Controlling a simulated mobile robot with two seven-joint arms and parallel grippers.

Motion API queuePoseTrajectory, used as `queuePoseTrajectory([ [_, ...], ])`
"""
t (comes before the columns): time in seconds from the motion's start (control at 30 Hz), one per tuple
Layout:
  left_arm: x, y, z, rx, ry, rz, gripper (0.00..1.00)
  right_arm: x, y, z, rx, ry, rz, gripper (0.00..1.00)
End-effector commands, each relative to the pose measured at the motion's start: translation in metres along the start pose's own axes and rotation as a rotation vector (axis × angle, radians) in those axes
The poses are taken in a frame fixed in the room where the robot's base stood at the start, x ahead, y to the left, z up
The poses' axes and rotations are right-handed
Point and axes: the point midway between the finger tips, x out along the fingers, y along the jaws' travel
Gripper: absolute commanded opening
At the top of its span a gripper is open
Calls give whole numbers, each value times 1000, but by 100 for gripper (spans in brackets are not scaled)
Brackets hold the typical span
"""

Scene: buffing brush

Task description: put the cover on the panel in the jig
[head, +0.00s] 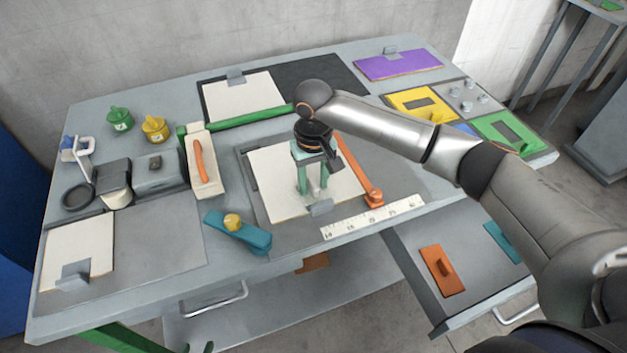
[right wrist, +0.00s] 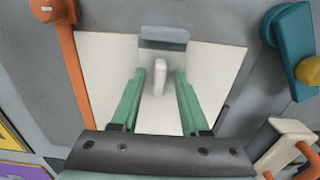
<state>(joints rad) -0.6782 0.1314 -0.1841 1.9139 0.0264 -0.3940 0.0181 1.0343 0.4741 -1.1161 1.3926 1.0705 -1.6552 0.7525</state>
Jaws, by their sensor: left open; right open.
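A white plate lies flat in the grey jig in the middle of the bench; the head view shows its left part (head: 273,185). In the right wrist view, the plate (right wrist: 215,75) has a small white upright handle (right wrist: 159,80). I cannot tell whether this plate is the cover or the bare panel. My right gripper (head: 312,190) points down over it, its green fingers (right wrist: 159,90) open on both sides of the handle, apart from it. Whether the fingertips touch the plate is unclear. My left gripper is not in the head view.
An orange clamp arm (head: 374,197) and a ruler (head: 372,217) border the jig. A teal block with a yellow knob (head: 238,230) lies front left. An open drawer holds orange (head: 442,270) and teal plates (head: 503,241). Yellow, green and purple plates (head: 398,63) lie back right.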

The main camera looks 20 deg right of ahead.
Motion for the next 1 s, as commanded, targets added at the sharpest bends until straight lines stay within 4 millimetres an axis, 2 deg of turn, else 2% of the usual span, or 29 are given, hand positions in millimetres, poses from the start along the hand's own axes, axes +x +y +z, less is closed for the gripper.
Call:
queuePoseTrajectory([
  [0.17, 0, 0, 0, 0, 0, 0, 50, -21, 0, -1, 0, 3, -2, 45],
  [0.4, -1, 0, -1, 0, 0, 0, 50, -73, 0, -1, -1, 4, -2, 45],
  [0.6, -1, 0, -1, 0, 0, 0, 50, -107, -1, -1, 0, 2, -1, 45],
  [0.77, -1, 0, -1, 0, 0, 0, 50, -120, 0, 0, 0, 1, -1, 45],
  [1.0, -1, 0, -1, 0, 0, 0, 50, -122, 0, 0, 0, -1, 0, 45],
])
